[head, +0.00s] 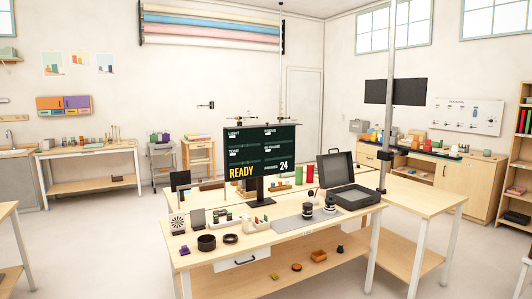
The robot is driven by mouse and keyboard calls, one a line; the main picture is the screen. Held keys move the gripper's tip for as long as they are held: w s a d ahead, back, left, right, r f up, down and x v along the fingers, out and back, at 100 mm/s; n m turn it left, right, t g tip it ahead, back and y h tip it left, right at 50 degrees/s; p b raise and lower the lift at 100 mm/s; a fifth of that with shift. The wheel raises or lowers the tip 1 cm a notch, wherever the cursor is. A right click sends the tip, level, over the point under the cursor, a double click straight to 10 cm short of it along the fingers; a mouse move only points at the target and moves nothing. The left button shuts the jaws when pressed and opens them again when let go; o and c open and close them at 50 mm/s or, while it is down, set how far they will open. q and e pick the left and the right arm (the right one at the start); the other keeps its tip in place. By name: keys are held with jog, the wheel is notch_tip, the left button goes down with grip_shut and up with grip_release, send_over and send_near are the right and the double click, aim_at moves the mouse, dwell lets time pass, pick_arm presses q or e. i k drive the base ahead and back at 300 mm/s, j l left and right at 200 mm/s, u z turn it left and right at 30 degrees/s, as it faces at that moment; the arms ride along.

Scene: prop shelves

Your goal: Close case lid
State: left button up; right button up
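A dark case (353,197) stands on the right part of the wooden table in the head view. Its lid (336,168) is raised, standing up at the back left of the case. The case base is shallow, with a grey inner face showing. Neither of my grippers shows in the head view, so nothing is seen touching the lid or the case.
The table (240,235) also holds a monitor reading READY (260,160), black round parts (206,242), and dark lens-like items (307,210) near the case. A vertical pole (387,110) rises just right of the case. Floor in front left (100,240) is clear.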

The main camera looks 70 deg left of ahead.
aim_at(334, 170)
jog(key=i+j+u, duration=0.2)
jog(key=j+u, duration=0.25)
jog(key=i+j+u, duration=0.25)
jog(key=u, duration=0.15)
jog(key=i+j+u, duration=0.25)
jog(key=u, duration=0.2)
jog(key=i+j+u, duration=0.2)
jog(key=i+u, duration=0.25)
jog(key=i+j+u, duration=0.1)
jog(key=i, duration=0.65)
jog(key=i+j+u, duration=0.1)
jog(key=i, duration=0.65)
jog(key=u, duration=0.35)
jog(key=l+u, duration=0.15)
jog(key=u, duration=0.2)
jog(key=l+u, duration=0.1)
jog(key=u, duration=0.25)
